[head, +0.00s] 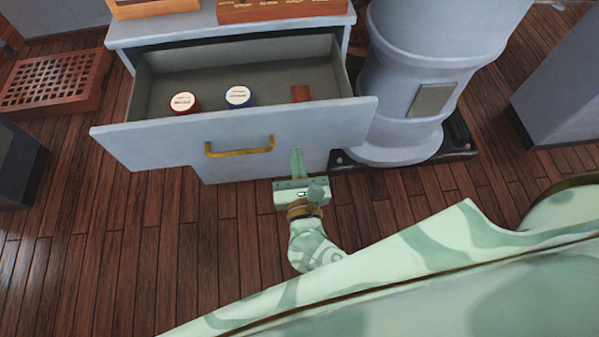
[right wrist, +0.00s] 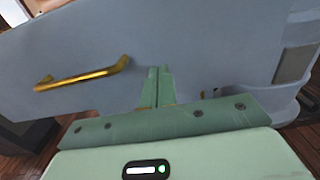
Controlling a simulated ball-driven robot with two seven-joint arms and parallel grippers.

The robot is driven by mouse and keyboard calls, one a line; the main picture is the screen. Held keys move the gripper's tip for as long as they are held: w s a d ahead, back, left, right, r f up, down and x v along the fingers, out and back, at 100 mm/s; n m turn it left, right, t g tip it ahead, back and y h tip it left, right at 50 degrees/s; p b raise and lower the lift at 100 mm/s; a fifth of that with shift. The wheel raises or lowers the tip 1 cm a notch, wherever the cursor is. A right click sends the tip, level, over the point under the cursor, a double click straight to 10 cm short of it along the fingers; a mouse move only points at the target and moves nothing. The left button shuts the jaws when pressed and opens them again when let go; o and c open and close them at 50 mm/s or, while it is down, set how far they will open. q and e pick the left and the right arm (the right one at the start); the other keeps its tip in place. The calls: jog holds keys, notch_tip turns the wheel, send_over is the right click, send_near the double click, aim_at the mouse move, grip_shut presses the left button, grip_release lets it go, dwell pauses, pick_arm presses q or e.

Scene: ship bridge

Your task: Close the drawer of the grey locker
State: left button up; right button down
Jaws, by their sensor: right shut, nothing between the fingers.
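The grey locker (head: 225,32) stands at the top of the head view. Its drawer (head: 146,137) is pulled well out toward me. A brass handle (head: 240,147) is on the drawer front and also shows in the right wrist view (right wrist: 84,76). Inside the drawer lie a red round tin (head: 183,103), a blue round tin (head: 238,96) and a small brown item (head: 301,93). My right gripper (head: 297,160) is shut and empty, right of the handle, with its fingertips at the drawer front. I cannot tell whether they touch it. My left gripper is not in view.
A grey column (head: 405,120) on a dark base stands right of the locker. A wooden grate box (head: 55,83) lies at the left. Wooden boxes (head: 281,9) sit on the locker top. Plank floor (head: 120,230) in front is clear.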

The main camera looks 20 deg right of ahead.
aim_at(294, 137)
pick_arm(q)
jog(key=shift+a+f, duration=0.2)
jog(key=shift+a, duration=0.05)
pick_arm(e)
jog(key=shift+x, duration=1.35)
jog(key=shift+w+d, duration=0.15)
jog(key=shift+w, duration=0.25)
jog(key=b+x, duration=0.2)
jog(key=x, duration=0.5)
jog(key=b+x, duration=0.2)
jog(key=x, duration=0.6)
jog(key=b+x, duration=0.2)
jog(key=x, duration=0.5)
jog(key=shift+w+f, duration=0.25)
jog(key=shift+w, duration=0.1)
jog(key=shift+w+d, duration=0.15)
jog(key=shift+w, duration=0.15)
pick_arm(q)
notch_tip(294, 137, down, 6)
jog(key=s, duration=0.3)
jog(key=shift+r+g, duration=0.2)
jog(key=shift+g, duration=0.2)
pick_arm(e)
jog(key=shift+w+d+r, duration=0.15)
jog(key=shift+r, duration=0.3)
